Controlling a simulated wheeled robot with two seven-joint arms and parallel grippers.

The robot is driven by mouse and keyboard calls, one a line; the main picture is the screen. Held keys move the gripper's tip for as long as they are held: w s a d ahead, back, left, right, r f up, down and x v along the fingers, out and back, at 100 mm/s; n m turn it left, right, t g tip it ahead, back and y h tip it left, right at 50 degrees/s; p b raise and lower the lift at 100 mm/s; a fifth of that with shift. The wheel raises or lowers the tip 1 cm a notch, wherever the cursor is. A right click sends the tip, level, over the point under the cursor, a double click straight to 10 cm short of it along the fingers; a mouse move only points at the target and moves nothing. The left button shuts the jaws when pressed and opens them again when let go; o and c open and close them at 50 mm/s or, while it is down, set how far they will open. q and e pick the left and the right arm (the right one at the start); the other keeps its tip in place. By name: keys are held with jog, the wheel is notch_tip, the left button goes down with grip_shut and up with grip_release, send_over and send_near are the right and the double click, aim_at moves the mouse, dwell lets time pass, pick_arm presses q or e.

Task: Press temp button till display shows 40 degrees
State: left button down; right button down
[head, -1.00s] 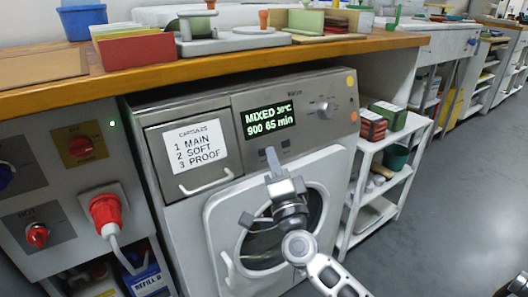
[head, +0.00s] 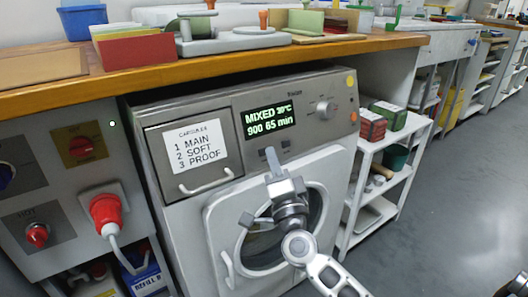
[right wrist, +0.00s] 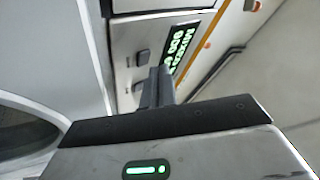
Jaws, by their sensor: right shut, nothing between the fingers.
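The washing machine's display (head: 269,119) is lit green and reads "MIXED", a small temperature, "900" and "65 min". The temperature looks like 30 °C, but its digits are tiny. Two dark buttons sit below the display; the right button (head: 286,144) is clear in the head view. Both buttons (right wrist: 142,57) show in the right wrist view. My right gripper (head: 271,152) is shut and empty, its fingertips just in front of the panel by the left button, partly covering it. Whether they touch it I cannot tell. The fingers (right wrist: 158,86) also show in the right wrist view.
A round knob (head: 325,108) is right of the display. A capsule drawer (head: 194,152) with a label and handle is to the left. The wooden worktop (head: 200,70) overhangs above. A white shelf (head: 385,147) with boxes stands at right, with open floor beyond.

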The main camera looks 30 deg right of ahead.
jog(key=shift+w, duration=0.1)
dwell(0.3)
jog(key=shift+w+f, duration=0.15)
jog(key=shift+w, duration=0.15)
jog(key=shift+w+f, duration=0.1)
jog(key=shift+w, duration=0.25)
dwell(0.5)
dwell(0.4)
jog(key=shift+s+r+p, duration=0.2)
jog(key=shift+s+p, duration=0.25)
jog(key=shift+s, duration=0.3)
jog(key=s, duration=0.1)
jog(key=s+r+p, duration=0.1)
jog(key=s, duration=0.1)
jog(key=s+p, duration=0.1)
jog(key=shift+s+d+r, duration=0.2)
jog(key=shift+s+r, duration=0.1)
jog(key=shift+s, duration=0.1)
